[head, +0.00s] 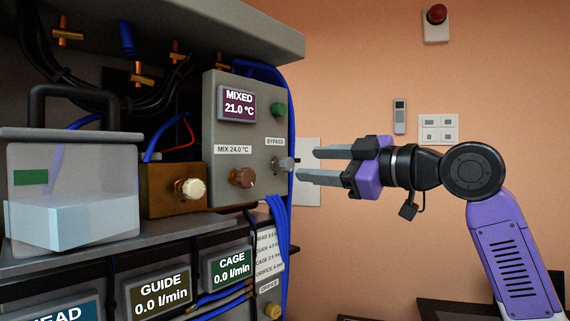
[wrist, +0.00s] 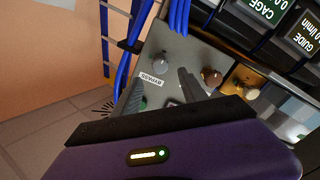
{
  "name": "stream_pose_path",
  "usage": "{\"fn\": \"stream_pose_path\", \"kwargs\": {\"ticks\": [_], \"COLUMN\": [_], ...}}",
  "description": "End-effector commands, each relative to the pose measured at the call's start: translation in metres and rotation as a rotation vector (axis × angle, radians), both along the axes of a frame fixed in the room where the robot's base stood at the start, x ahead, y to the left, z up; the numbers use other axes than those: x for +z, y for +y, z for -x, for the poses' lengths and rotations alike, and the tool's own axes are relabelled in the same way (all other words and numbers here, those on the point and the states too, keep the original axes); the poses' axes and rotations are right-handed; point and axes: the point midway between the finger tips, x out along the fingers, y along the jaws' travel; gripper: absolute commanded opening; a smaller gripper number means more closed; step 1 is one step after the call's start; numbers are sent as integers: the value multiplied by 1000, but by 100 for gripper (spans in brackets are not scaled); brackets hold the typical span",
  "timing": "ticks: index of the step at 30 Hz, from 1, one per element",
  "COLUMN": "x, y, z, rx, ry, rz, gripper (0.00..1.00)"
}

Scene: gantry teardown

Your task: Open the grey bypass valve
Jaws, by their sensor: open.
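The grey bypass valve (head: 282,164) is a small knob on the right side of the grey control panel, under a BYPASS label (head: 275,142). It also shows in the wrist view (wrist: 158,60), just past the upside-down label. My gripper (head: 307,165) is open and empty, to the right of the knob in the head view, with its fingertips pointing at it. A small gap seems to lie between fingertips and knob. In the wrist view the two fingers (wrist: 159,82) stand either side of the label. I cannot tell which way the knob is turned.
A brown mix knob (head: 242,177) sits left of the valve, with a green button (head: 278,109) above. A cream knob (head: 191,188) is further left. Blue hoses (head: 280,225) hang beneath and beside the panel. Open room lies right of the panel, before the orange wall.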

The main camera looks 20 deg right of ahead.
Motion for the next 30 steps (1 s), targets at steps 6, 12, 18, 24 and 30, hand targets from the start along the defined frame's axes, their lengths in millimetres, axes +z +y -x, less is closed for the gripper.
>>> {"fn": "stream_pose_path", "kwargs": {"ticks": [6, 12, 18, 24, 30], "x": [0, 0, 0, -2, -2], "y": [9, 25, 36, 40, 39], "z": [-15, -42, -62, -68, -67], "rx": [0, -1, -2, -2, -2], "ry": [0, 0, -2, -2, -4], "rz": [20, 18, 18, 18, 18], "gripper": [50, 50, 50, 50, 46]}}
